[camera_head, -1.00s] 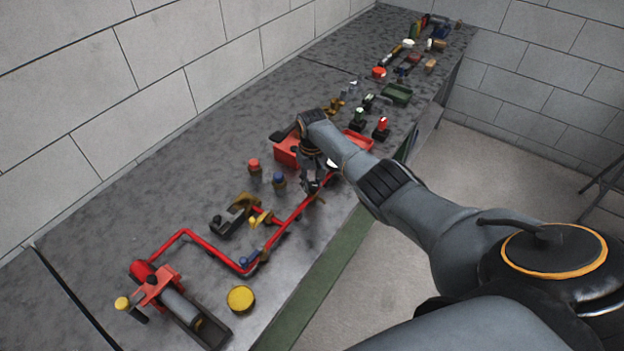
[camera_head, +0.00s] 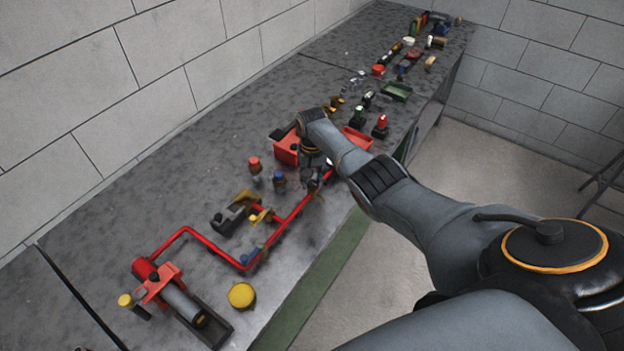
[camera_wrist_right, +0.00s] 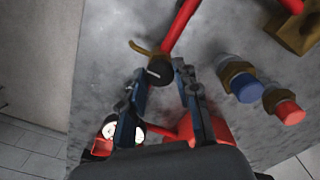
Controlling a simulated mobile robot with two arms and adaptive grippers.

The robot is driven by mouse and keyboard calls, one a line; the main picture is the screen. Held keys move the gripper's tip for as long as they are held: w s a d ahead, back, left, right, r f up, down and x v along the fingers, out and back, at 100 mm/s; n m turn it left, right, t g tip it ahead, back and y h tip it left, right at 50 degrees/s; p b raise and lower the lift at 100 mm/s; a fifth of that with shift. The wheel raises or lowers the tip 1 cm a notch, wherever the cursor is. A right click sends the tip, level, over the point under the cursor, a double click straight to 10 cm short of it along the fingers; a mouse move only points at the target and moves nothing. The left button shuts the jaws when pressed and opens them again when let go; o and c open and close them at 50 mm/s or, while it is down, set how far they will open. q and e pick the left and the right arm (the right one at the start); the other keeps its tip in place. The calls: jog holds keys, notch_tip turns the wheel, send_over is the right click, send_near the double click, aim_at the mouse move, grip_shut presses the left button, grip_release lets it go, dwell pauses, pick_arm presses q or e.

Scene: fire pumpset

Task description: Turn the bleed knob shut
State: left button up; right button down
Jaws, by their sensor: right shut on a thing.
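A small black round knob (camera_wrist_right: 157,72) with a pale mark on top shows between my fingers in the right wrist view, at the red pipe's (camera_wrist_right: 182,22) end; I take it for the bleed knob. A curved brass-coloured piece (camera_wrist_right: 150,50) lies just beyond it. My right gripper (camera_wrist_right: 160,76) is shut on the knob, a dark finger on either side. In the head view my right gripper (camera_head: 314,186) is down at the far end of the red pipe (camera_head: 207,243), and its wrist hides the knob. My left gripper is not in view.
Blue-topped (camera_wrist_right: 246,87) and red-topped (camera_wrist_right: 289,111) fittings stand close beside the gripper. White-faced gauges (camera_wrist_right: 138,134) and red parts sit under the wrist. A red box (camera_head: 287,150) is behind the arm. A yellow cap (camera_head: 241,296) lies near the bench's front edge.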

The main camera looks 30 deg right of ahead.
aim_at(312, 183)
jog(key=c, duration=1)
grip_release()
notch_tip(312, 183, up, 12)
jog(key=shift+r, duration=0.1)
